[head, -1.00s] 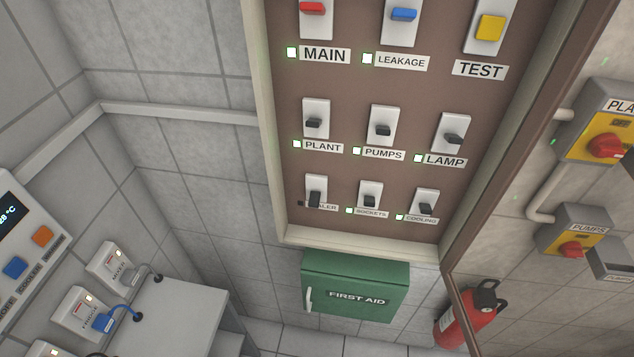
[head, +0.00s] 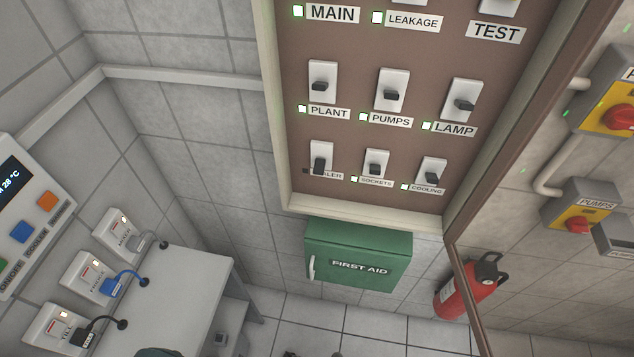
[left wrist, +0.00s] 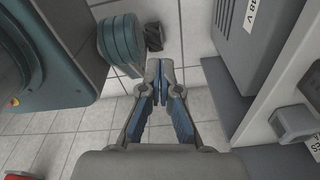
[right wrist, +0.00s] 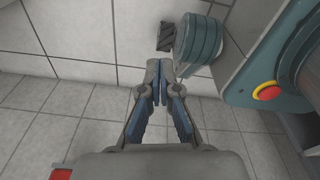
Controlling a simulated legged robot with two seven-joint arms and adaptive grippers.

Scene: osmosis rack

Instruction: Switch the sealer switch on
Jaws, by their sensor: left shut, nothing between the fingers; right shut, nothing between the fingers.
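The sealer switch (head: 319,160) is at the lower left of the brown breaker panel in the head view. It has a white plate and a dark lever (head: 319,164) that points down. The lever covers the start of its label, which reads "ALER". The small indicator (head: 306,171) beside the label is dark, while the neighbouring ones glow green. My left gripper (left wrist: 166,65) is shut and empty in the left wrist view, above the tiled floor. My right gripper (right wrist: 159,65) is shut and empty in the right wrist view. Neither gripper shows in the head view, away from the switch.
The sockets switch (head: 376,163) and plant switch (head: 322,82) are close to the sealer switch. A raised frame (head: 365,212) borders the panel. A green first-aid box (head: 358,255) hangs below it. A fire extinguisher (head: 466,290) is at right, a bench (head: 190,290) at left.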

